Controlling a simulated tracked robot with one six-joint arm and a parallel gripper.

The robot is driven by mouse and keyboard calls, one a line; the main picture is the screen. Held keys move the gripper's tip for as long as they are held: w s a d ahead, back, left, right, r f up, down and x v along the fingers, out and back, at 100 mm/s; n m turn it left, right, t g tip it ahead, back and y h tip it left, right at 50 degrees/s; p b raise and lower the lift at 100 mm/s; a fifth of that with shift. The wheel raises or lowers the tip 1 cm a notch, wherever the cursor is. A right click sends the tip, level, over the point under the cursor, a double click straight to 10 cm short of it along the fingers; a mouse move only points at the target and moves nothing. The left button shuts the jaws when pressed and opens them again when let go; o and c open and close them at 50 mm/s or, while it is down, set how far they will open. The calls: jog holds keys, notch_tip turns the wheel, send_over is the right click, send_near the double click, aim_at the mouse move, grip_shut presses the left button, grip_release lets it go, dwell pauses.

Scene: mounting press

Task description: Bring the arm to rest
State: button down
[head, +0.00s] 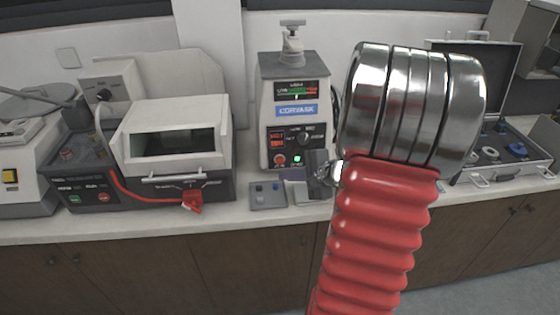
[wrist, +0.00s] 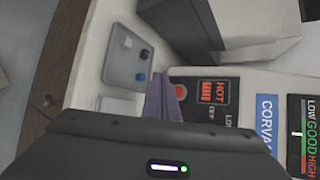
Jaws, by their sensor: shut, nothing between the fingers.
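My arm shows large in the head view, with a red ribbed sleeve and a shiny metal joint in front of the bench. My gripper (head: 319,168) shows partly behind the sleeve, dark and small. It is shut and empty, near the lower right front of the mounting press (head: 290,85). The press is a pale upright machine with a CORVASK label, a lit display and a top handle. In the wrist view the press front (wrist: 225,105) lies sideways at the right.
A grey tray (head: 268,195) with small pieces lies before the press; a purple-grey thing (wrist: 165,98) is beside it. A white-lidded machine (head: 175,135) with a red handle stands left. An open case (head: 495,155) lies right. Cupboards (head: 180,265) run below the bench.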

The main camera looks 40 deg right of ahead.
dwell(0.4)
jog(key=shift+s+a+f, duration=0.15)
jog(key=shift+a+f, duration=0.05)
jog(key=s+a, duration=0.1)
jog(key=s+a+f+n+g+y, duration=0.1)
jog(key=s+a+f+g, duration=0.1)
jog(key=shift+s+a+f+n+y, duration=0.1)
jog(key=shift+s+a+n+y, duration=0.05)
jog(key=shift+a+n+y, duration=0.2)
jog(key=s+a+r+n+g+h, duration=0.1)
jog(key=s+a+r+n, duration=0.2)
jog(key=a, duration=0.6)
jog(key=s+a+r+n+g+h, duration=0.1)
jog(key=s+a+r+n, duration=0.2)
jog(key=a+r+n, duration=0.4)
jog(key=s+a+r+n+g+h, duration=0.1)
jog(key=s+a+r+n, duration=0.2)
jog(key=a+n, duration=0.6)
notch_tip(320, 180, up, 3)
jog(key=shift+s+a+f+n+g, duration=0.2)
jog(key=shift+s+a+n+g, duration=0.2)
jog(key=shift+a, duration=0.4)
jog(key=shift+d+h, duration=0.1)
jog(key=shift+h, duration=0.15)
